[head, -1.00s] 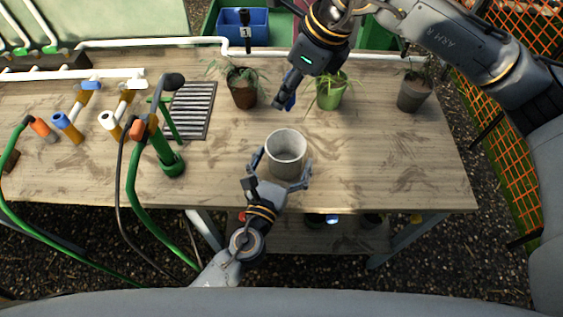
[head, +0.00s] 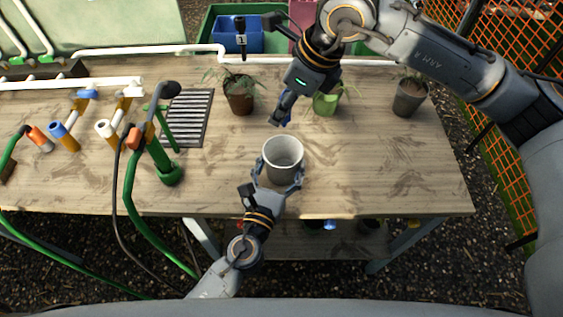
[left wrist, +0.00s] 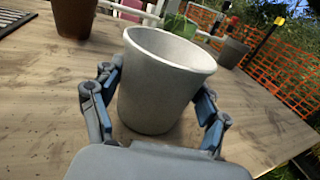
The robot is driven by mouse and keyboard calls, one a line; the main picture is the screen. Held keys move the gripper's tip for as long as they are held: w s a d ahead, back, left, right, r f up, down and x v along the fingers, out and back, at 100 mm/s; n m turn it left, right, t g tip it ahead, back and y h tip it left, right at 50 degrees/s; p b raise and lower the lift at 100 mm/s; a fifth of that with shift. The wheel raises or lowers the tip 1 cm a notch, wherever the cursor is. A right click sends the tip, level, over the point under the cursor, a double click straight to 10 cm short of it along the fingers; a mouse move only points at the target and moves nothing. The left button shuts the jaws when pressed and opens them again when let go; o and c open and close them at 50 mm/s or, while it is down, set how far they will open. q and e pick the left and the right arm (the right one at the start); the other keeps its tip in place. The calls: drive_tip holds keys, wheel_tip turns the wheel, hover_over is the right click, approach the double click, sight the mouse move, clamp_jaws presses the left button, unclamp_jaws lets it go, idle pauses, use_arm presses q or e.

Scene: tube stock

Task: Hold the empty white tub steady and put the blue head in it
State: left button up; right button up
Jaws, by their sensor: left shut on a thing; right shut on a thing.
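The white tub (head: 283,173) stands upright near the front edge of the table, and its visible inside is empty. My left gripper (head: 279,180) is shut around its lower sides; the left wrist view shows a finger on each side of the tub (left wrist: 160,90). My right gripper (head: 282,116) is just behind the tub, above the table, pointing down. It is shut on the blue head (head: 287,122), mostly hidden by the fingers. The blue head is outside the tub.
Potted plants (head: 239,100) stand behind, one green pot (head: 325,105) close to my right gripper. Left lie a metal grate (head: 187,118), a green hose stand (head: 168,172) and several coloured-ended tubes (head: 65,137).

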drive_tip(key=shift+f, duration=5.1)
drive_tip(key=o, duration=0.9)
drive_tip(key=v, duration=1.2)
use_arm(q)
drive_tip(key=o, duration=1.2)
